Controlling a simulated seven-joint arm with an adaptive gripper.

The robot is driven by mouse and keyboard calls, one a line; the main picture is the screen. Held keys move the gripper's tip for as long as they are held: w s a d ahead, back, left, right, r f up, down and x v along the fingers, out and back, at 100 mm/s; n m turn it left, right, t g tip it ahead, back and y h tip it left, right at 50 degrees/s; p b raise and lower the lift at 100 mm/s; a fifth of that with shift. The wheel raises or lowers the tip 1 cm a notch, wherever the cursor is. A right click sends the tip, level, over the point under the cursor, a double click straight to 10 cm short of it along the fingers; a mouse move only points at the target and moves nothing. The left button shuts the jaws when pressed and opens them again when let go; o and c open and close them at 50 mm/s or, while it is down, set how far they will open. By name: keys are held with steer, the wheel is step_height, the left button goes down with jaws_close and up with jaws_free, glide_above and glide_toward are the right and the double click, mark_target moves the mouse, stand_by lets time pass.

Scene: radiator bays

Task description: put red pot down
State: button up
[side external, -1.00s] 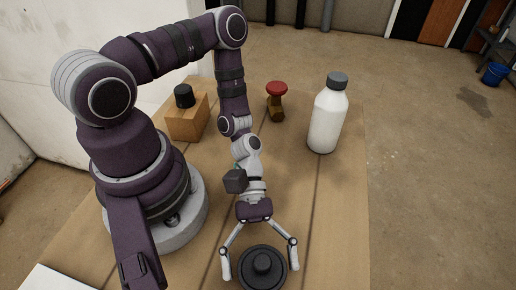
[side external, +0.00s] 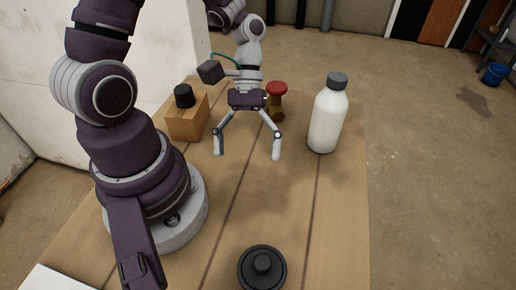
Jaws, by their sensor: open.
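No clearly red pot shows in the side external view. A round black lidded pot or lid with a knob (side external: 262,266) rests on the table at the front edge of the picture. A red-topped piece with a brown base (side external: 276,92) stands on the table behind my gripper, partly hidden by it. My gripper (side external: 247,156) is open and empty, fingers spread and pointing down, above the middle of the table and well behind the black piece.
A white bottle with a grey cap (side external: 327,115) stands to the right. A wooden block (side external: 187,122) with a black knob (side external: 184,95) stands to the left. The wooden table (side external: 215,235) is clear between my gripper and the black piece.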

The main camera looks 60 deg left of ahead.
steer(key=a+r+m+t+y, duration=0.3)
steer(key=r+m+t+y, duration=0.3)
steer(key=r, duration=0.7)
steer(key=w+m+t, duration=0.1)
steer(key=m+t, duration=0.1)
steer(key=t, duration=0.1)
steer(key=shift+a+m+t, duration=0.3)
steer(key=shift+a, duration=0.05)
steer(key=shift+r, duration=0.15)
